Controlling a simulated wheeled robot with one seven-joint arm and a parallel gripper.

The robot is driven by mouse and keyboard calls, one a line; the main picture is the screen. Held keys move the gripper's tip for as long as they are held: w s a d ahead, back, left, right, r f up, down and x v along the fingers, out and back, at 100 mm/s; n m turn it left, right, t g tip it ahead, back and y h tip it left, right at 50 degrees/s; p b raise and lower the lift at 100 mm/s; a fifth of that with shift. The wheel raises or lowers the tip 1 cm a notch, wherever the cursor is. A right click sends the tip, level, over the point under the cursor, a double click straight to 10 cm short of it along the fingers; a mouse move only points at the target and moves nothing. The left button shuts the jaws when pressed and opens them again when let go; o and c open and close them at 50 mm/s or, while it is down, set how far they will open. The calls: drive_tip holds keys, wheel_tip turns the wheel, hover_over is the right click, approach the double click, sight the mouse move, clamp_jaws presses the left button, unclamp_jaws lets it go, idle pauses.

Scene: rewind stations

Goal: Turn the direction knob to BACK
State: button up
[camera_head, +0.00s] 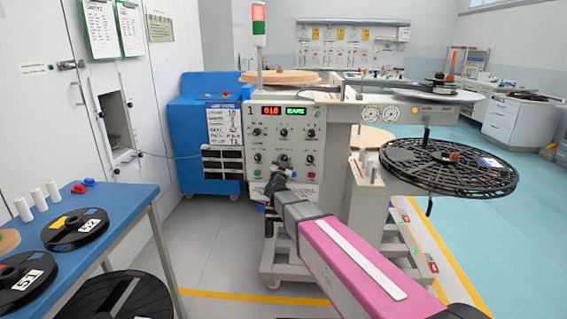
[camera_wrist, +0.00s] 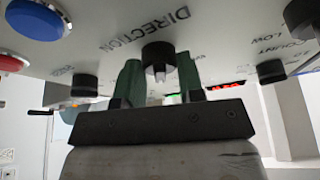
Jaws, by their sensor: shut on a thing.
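The control panel (camera_head: 286,146) of the rewind machine faces me in the head view, with knobs, buttons and two lit displays. In the wrist view the black direction knob (camera_wrist: 158,54) sits on the white panel beside the printed word DIRECTION. A pale mark shows on the knob. My gripper (camera_wrist: 158,64) has one green finger on each side of the knob and is shut on it. In the head view my gripper (camera_head: 277,183) reaches the lower part of the panel and hides what it holds. I cannot read the knob's setting.
In the wrist view a blue button (camera_wrist: 38,18), a red button (camera_wrist: 12,62) and another black knob (camera_wrist: 302,18) are near the fingers. In the head view a black reel (camera_head: 447,166) juts out at right, and a blue table (camera_head: 125,205) with reels stands at left.

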drive_tip(key=shift+m+h, duration=0.4)
drive_tip(key=shift+m, duration=0.2)
drive_tip(key=o, duration=0.9)
drive_tip(key=v, duration=1)
drive_tip(key=shift+s+a, duration=0.15)
drive_tip(key=shift+s, duration=0.25)
drive_tip(key=shift+f, duration=0.1)
